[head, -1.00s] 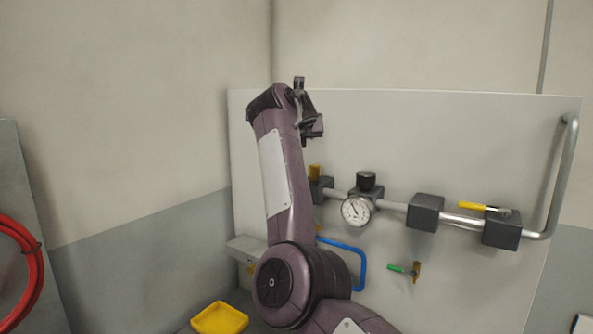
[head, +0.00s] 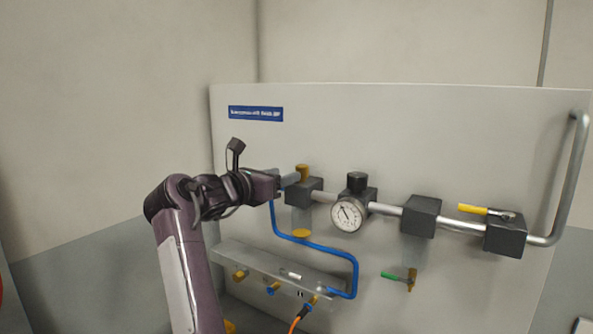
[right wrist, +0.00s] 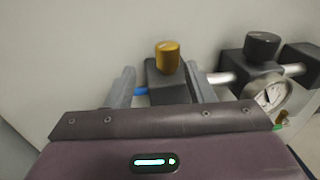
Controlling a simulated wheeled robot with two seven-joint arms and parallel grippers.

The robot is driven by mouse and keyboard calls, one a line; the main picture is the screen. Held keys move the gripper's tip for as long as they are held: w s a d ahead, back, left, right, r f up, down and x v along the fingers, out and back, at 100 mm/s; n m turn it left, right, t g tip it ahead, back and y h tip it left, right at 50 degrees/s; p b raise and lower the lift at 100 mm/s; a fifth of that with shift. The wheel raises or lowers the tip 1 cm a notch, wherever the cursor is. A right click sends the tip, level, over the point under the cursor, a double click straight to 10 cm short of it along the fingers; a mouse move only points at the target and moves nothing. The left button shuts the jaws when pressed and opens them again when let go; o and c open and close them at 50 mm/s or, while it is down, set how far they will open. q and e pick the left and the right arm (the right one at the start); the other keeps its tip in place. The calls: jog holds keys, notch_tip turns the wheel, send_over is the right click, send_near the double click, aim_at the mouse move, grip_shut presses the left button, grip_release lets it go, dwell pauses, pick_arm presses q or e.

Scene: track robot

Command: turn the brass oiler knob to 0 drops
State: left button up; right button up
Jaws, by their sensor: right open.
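The brass oiler knob (head: 302,172) stands upright on top of the leftmost dark block (head: 304,191) on the panel's pipe. It also shows in the right wrist view as a brass cylinder (right wrist: 167,57). My right gripper (head: 289,179) is just left of the knob in the head view. In the right wrist view its two grey fingers (right wrist: 160,68) are apart, with the knob appearing between them and beyond the gripper body. Nothing is held. I cannot tell whether a finger touches the knob or block. Drop markings are not readable. My left gripper is not in view.
A pressure gauge (head: 346,215) and black knob (head: 356,182) sit right of the oiler. Farther right are a yellow-handled valve (head: 473,209) and a green-handled one (head: 389,276). A blue hose (head: 325,247) loops below, above a grey manifold (head: 258,263).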

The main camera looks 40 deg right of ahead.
aim_at(302, 170)
jog(key=d+p, duration=0.3)
jog(key=shift+s+r+m+g, duration=0.3)
jog(key=shift+r, duration=0.1)
jog(key=d, duration=0.1)
jog(key=d+p, duration=0.2)
jog(key=shift+w+d+f, duration=0.25)
jog(key=shift+w+f, duration=0.05)
jog(key=shift+d+f, duration=0.1)
jog(key=shift+d, duration=0.15)
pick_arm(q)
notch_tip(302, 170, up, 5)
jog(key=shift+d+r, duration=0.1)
pick_arm(e)
jog(key=shift+a, duration=0.1)
